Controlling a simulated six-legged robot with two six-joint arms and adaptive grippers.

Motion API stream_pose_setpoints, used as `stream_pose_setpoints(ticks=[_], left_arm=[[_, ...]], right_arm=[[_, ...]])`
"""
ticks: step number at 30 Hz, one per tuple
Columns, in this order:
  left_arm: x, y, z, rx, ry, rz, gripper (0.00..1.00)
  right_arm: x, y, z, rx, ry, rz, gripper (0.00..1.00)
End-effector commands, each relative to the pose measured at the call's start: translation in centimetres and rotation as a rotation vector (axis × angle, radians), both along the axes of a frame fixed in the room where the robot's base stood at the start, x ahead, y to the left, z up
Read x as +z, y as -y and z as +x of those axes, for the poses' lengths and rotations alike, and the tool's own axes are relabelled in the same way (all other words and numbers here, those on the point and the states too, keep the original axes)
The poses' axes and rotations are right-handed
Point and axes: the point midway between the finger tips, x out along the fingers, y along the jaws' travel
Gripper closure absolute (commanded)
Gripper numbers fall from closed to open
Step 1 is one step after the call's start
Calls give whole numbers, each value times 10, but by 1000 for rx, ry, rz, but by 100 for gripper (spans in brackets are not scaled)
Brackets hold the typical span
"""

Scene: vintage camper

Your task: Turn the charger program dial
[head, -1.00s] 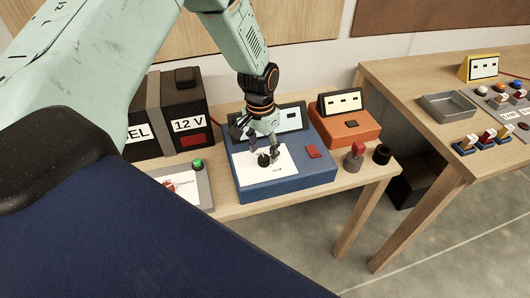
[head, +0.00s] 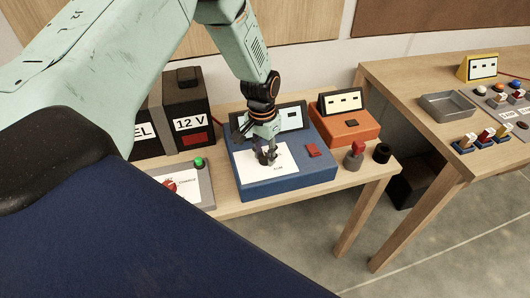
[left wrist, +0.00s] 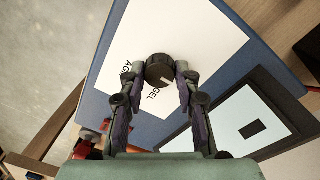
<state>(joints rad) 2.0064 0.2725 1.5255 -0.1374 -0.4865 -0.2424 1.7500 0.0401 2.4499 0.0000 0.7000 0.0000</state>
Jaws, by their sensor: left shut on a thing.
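The charger (head: 287,181) is a blue box on the wooden bench, with a white label plate, a red button and a dark display panel. Its program dial (left wrist: 160,69) is a round black knob on the white plate, near the printed words "AGM" and "GEL". My left gripper (head: 267,158) points down over the plate and hides most of the dial in the head view. In the left wrist view, its fingertips (left wrist: 165,76) are closed against both sides of the dial. My right gripper is in neither view.
A black 12 V battery (head: 187,120) stands left of the charger, with a grey switch box (head: 198,184) in front. An orange device (head: 347,124) and a red-handled switch (head: 354,157) are to the right. A second bench (head: 400,88) holds a grey tray (head: 447,106).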

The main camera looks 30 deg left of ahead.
Motion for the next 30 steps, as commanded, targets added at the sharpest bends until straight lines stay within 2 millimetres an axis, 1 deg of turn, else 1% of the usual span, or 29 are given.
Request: stream_pose_setpoints(ticks=[1, 4, 5, 14, 20, 30], left_arm=[[1, 1, -1, 0, -4, -2, 90], [1, 1, -1, 0, -4, -2, 98], [1, 1, -1, 0, -4, -2, 99], [1, 1, 0, -47, -3, -1, 99], [0, 1, 0, -167, -2, -1, 99], [0, 2, 1, -481, -1, 1, 99]], right_arm=[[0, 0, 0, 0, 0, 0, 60], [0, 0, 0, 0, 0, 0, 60], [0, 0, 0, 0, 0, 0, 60], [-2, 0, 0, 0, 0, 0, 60], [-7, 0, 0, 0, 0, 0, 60], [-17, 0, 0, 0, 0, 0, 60]])
